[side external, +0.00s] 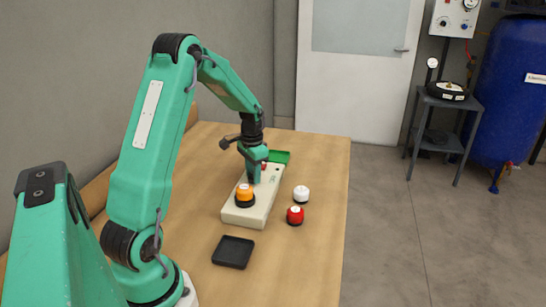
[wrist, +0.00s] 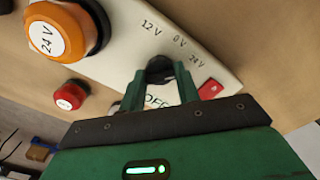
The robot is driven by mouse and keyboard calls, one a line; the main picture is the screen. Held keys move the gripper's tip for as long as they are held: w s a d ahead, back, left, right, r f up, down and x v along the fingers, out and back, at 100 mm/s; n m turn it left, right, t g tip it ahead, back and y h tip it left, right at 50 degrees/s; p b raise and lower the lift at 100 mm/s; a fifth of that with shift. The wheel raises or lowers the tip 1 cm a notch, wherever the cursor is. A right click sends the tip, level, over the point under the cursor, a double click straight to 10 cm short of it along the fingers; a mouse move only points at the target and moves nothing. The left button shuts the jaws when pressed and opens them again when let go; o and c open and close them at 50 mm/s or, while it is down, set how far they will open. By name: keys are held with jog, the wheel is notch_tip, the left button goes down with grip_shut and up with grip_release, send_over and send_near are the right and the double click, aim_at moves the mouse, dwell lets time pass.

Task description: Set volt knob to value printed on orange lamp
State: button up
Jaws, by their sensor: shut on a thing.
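The orange lamp (wrist: 48,36) shows a white top printed 24 V in the wrist view. In the side view the orange lamp (side external: 245,196) sits on the near end of the cream panel (side external: 258,211). The panel (wrist: 118,50) carries the printed marks 12 V, 0 V and 24 V in an arc beside the dark volt knob (wrist: 159,66). My gripper (wrist: 160,84) is shut on this knob, which its fingers partly cover. I cannot tell which mark the knob points at. In the side view my gripper (side external: 254,180) is low over the panel and hides the knob.
A red lamp (side external: 295,215) and a white lamp (side external: 301,193) stand right of the panel. A black tray (side external: 233,252) lies in front, a green tray (side external: 280,156) behind. A red part (wrist: 210,90) and partly hidden OFF lettering are close to my fingers.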

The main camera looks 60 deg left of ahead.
jog(key=shift+m, duration=0.4)
jog(key=o, duration=1)
jog(key=shift+r, duration=0.1)
jog(key=shift+r, duration=3.8)
jog(key=shift+d+r, duration=0.1)
jog(key=shift+r, duration=0.05)
